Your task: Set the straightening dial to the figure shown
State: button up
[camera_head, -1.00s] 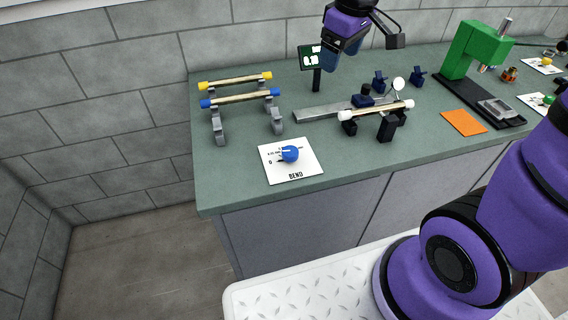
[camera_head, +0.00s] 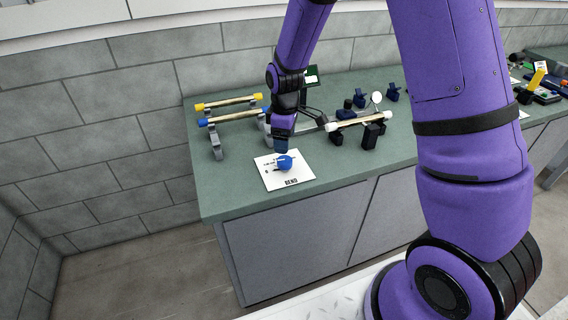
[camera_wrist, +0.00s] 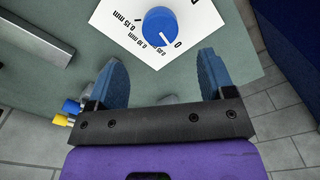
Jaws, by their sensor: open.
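The straightening dial is a blue knob (camera_head: 285,162) on a white card marked BEND (camera_head: 299,174) near the front left of the bench. In the wrist view the blue knob (camera_wrist: 160,26) has a white pointer line at its lower side, near the 0.05 mm and 0 marks; the card (camera_wrist: 204,14) also shows 0.10 mm and 0.15 mm. My gripper (camera_wrist: 165,75) is open and empty, with the knob ahead of its blue fingers and apart from them. In the head view my gripper (camera_head: 284,146) is just above and behind the knob. The small display (camera_head: 312,77) is partly hidden and its figure is unreadable.
Rods with yellow ends (camera_head: 228,102) and blue ends (camera_head: 232,117) rest on a grey rack at left. A rod with white ends (camera_head: 360,121) lies across black supports to the right, beside a round gauge (camera_head: 376,97). The bench front edge is close to the card.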

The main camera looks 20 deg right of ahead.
aim_at(285, 159)
notch_tip(285, 159, down, 9)
dwell(0.4)
jog(key=c, duration=0.9)
